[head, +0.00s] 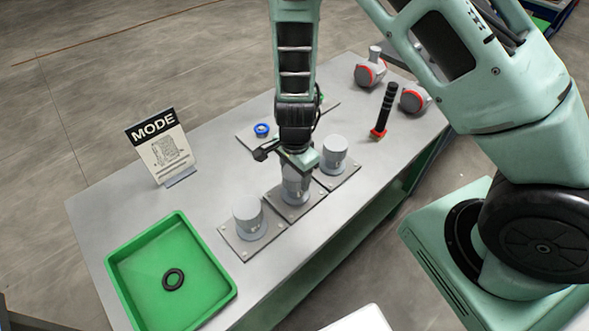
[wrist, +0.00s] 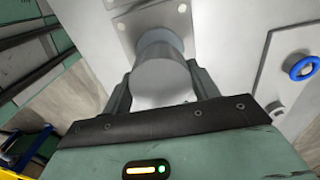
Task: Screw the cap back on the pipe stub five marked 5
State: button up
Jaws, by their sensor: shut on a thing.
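My gripper (head: 299,160) is over the middle of three grey pipe stubs on the bench. In the wrist view its fingers (wrist: 162,88) are shut on both sides of a smooth grey cap (wrist: 160,76). The cap is in line with the middle stub (head: 295,192), whose darker top edge shows beyond it in the wrist view. I cannot tell whether the cap is fully seated or how far it is turned. The middle stub stands on a square bolted plate (head: 291,212). Its number cannot be read from here.
Capped-looking stubs stand close by on the left (head: 249,217) and right (head: 334,154). A green tray (head: 121,290) holds a black ring (head: 173,279). A MODE sign (head: 160,150), a blue ring (head: 262,130), a black-handled tool (head: 385,110) and red-and-grey parts (head: 370,70) also stand on the bench.

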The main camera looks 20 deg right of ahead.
jog(key=shift+d, duration=0.2)
jog(key=m+p, duration=0.1)
jog(key=m, duration=0.2)
jog(key=shift+s+r+p, duration=0.1)
jog(key=shift+r+p, duration=0.1)
jog(key=shift+p, duration=0.15)
jog(key=shift+f+m, duration=0.2)
jog(key=shift+m, duration=0.8)
jog(key=shift+s+r+m+p, duration=0.1)
jog(key=shift+r+m+p, duration=0.05)
jog(key=shift+m+p, duration=1.2)
jog(key=shift+m, duration=0.65)
jog(key=shift+c, duration=0.8)
jog(key=shift+f+m, duration=0.2)
jog(key=shift+m, duration=0.2)
jog(key=c, duration=0.3)
